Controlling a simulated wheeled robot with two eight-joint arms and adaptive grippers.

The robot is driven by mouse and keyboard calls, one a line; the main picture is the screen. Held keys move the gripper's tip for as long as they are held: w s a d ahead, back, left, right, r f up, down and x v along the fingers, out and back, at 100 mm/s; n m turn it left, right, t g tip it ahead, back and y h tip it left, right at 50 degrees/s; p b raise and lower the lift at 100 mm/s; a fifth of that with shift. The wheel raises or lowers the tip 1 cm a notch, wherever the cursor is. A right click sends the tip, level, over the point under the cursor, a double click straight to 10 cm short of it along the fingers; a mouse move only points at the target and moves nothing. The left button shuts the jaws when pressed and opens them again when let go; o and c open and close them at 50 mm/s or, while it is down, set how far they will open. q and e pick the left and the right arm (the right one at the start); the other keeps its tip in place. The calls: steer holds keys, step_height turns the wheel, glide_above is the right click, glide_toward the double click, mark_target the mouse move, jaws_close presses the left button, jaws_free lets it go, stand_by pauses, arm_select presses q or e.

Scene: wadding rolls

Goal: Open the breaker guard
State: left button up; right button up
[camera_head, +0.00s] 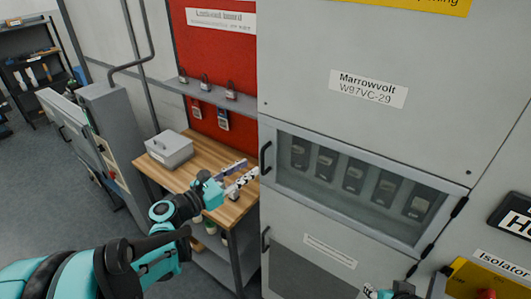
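The breaker guard (345,230) is a grey-framed clear panel on the front of the grey cabinet, and it looks closed. Several dark breakers (353,176) show behind it. Its black handle (265,158) is on the left edge, and dark hinges (458,207) are on the right. My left gripper (251,167) is open, with its two fingers apart and pointing at the handle. The fingertips are just left of the handle; I cannot tell whether they touch it.
A wooden workbench (205,150) with a grey box (169,149) stands left of the cabinet, below a red lockout board (225,60). A lower door with its own handle (265,240) is under the guard. A yellow isolator box (470,283) is at lower right.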

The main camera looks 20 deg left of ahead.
mark_target(262, 173)
arm_select(q)
steer(key=x, duration=0.6)
steer(key=shift+w+d+b, duration=0.2)
steer(key=shift+d+b, duration=0.1)
steer(key=shift+d, duration=0.05)
jaws_close()
